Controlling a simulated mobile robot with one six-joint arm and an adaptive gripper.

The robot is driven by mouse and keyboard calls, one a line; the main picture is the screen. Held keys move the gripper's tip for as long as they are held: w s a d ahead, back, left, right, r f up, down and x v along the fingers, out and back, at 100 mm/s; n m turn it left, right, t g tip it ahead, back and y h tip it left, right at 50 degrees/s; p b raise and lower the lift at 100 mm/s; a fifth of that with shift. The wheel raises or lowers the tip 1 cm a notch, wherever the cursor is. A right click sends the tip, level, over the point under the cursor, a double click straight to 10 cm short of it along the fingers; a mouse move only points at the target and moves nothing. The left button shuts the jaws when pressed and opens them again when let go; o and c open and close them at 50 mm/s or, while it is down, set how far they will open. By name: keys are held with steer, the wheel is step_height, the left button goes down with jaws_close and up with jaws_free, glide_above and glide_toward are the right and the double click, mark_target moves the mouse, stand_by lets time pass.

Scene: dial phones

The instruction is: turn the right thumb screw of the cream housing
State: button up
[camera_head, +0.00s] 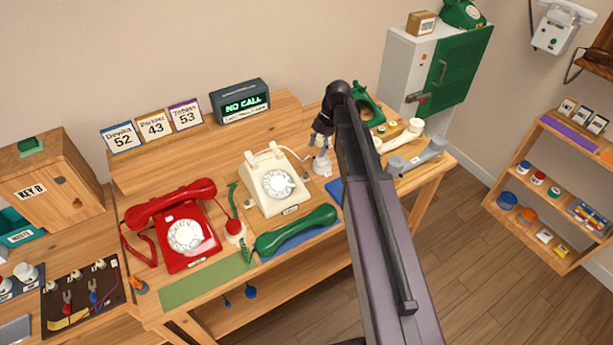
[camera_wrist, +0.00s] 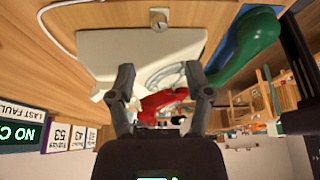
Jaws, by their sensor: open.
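The cream housing (camera_head: 275,195) is the cream dial phone in the middle of the bench, its dial facing up and forward. Its right thumb screw (camera_head: 306,177) is a small grey knob on the right side. In the wrist view, the cream housing (camera_wrist: 110,48) fills the upper middle, and a metal thumb screw (camera_wrist: 159,20) stands at its edge. My gripper (camera_head: 321,138) is to the right of the housing, above the bench. In the wrist view my gripper (camera_wrist: 164,80) has its two fingers spread apart with nothing between them; the screw is apart from them.
A red phone (camera_head: 187,232) stands left of the housing. A green handset (camera_head: 295,232) lies in front. White (camera_head: 400,135) and grey (camera_head: 418,157) handsets lie at the right end. A display (camera_head: 240,102) stands behind. A cord (camera_wrist: 55,8) runs by the housing.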

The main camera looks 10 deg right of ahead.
mark_target(306, 173)
steer(key=shift+b+x, duration=4.5)
steer(key=shift+x, duration=0.65)
steer(key=shift+c, duration=0.3)
jaws_close()
